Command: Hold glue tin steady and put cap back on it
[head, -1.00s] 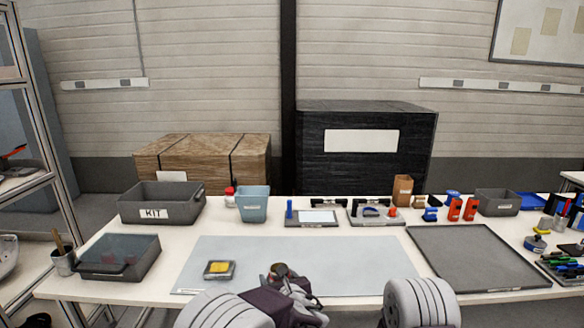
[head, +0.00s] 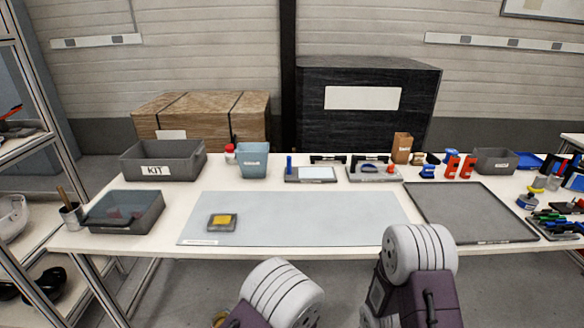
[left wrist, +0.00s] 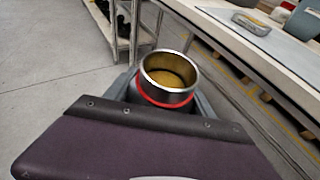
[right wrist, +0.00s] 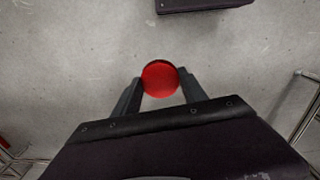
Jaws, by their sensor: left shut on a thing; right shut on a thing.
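The glue tin (left wrist: 168,78) shows in the left wrist view, with a silver rim, a red band and a yellowish inside; its top is uncovered. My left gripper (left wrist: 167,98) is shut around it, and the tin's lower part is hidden. The cap (right wrist: 160,78) is a red disc in the right wrist view. My right gripper (right wrist: 160,88) is shut on it, one finger on each side. The cap is apart from the tin.
The table (head: 120,240) bears a pale mat (head: 320,222) with a small yellow-topped container (head: 222,222). Shelving (head: 30,190) stands left of the table.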

